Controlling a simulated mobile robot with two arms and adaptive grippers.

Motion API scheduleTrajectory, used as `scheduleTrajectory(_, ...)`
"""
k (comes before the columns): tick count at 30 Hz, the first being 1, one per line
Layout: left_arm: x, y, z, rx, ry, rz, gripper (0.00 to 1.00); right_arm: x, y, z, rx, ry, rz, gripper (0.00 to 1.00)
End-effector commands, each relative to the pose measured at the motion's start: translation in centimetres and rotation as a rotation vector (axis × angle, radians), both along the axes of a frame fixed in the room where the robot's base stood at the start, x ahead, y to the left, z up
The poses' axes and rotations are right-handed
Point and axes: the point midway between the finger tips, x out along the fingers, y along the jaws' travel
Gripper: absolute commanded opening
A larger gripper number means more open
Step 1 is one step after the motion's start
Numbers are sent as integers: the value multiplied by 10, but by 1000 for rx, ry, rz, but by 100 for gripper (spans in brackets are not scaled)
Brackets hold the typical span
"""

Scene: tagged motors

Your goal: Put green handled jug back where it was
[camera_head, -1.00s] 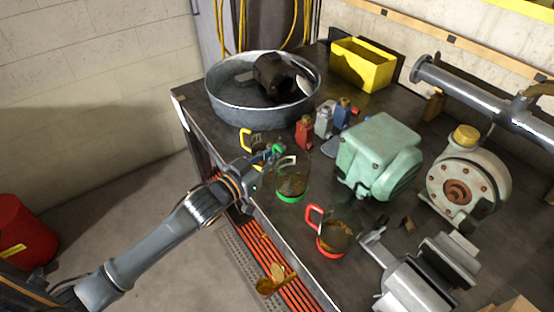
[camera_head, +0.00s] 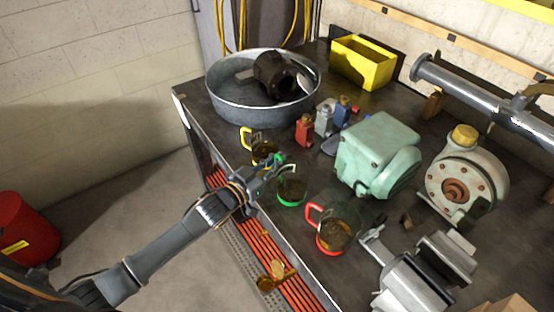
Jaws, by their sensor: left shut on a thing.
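The green handled jug (camera_head: 291,191) is a clear jug with a green base and brown liquid inside. It is near the front edge of the dark workbench, between the yellow handled jug (camera_head: 264,151) and the red handled jug (camera_head: 333,233). My left gripper (camera_head: 273,165) is shut on the green handled jug at its handle side, partly hiding the handle. I cannot tell whether the jug's base touches the bench. My right gripper is not in view.
A round metal tub (camera_head: 262,107) with a dark part stands at the back left. A yellow bin (camera_head: 362,63), small red, grey and blue bottles (camera_head: 324,120), a green motor (camera_head: 375,158), a pump (camera_head: 464,186) and a vise (camera_head: 425,272) crowd the workbench (camera_head: 290,229).

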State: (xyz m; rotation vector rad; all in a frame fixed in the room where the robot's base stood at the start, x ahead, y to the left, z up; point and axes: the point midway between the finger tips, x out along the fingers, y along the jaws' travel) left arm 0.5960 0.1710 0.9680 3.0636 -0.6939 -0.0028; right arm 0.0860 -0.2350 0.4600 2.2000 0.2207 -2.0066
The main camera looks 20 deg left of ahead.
Motion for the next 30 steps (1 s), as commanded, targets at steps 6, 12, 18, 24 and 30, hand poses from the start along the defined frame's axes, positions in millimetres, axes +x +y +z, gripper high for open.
scheduleTrajectory(6,0,0,-1,0,1,0,19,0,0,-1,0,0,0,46)
scheduleTrajectory(12,0,0,0,0,0,0,19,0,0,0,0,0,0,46)
scheduleTrajectory(18,-16,8,-2,2,4,0,19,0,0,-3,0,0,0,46)
scheduleTrajectory(24,-52,24,-2,1,4,0,19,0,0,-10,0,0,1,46)
scheduleTrajectory(30,-84,40,-1,3,3,-1,19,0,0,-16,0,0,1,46)
